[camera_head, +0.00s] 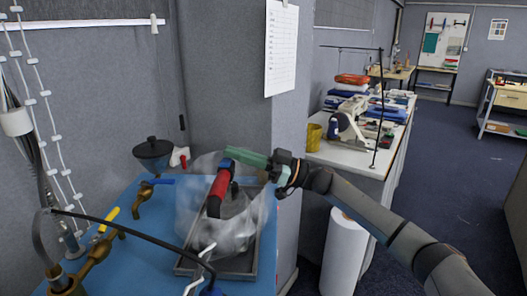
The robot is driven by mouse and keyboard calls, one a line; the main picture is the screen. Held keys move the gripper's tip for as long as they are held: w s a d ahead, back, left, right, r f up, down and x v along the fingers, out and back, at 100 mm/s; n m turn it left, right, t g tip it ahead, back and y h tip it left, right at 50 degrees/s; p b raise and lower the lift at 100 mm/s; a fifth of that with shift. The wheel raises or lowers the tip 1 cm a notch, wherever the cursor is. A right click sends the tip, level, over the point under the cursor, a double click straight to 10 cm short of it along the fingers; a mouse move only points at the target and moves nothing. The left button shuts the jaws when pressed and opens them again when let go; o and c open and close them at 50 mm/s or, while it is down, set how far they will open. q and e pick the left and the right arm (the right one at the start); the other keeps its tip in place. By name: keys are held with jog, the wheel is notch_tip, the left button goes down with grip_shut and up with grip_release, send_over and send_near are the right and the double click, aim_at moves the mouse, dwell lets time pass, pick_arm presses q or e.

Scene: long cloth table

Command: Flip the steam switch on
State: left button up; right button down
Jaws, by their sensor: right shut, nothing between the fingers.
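My right gripper (235,154) reaches in from the right with its greenish fingers shut and empty. Its tips are at the upper end of an iron's red and black handle (219,188); I cannot tell whether they touch it. The iron's lower body is blurred by a translucent grey haze or cover (245,228). No part is clearly recognisable as the steam switch. My left gripper is not in view.
The iron sits over a dark tray (262,262) on a blue table (135,262). Brass valves with a yellow handle (109,217) and a blue handle (158,182) stand to the left. A black pot (153,150) is behind. A grey pillar (230,115) stands close behind my gripper.

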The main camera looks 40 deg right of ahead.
pick_arm(q)
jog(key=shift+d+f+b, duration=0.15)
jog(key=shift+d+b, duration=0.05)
jog(key=shift+b, duration=0.4)
pick_arm(e)
jog(key=s+d, duration=0.6)
jog(key=d, duration=0.1)
jog(key=shift+s, duration=0.15)
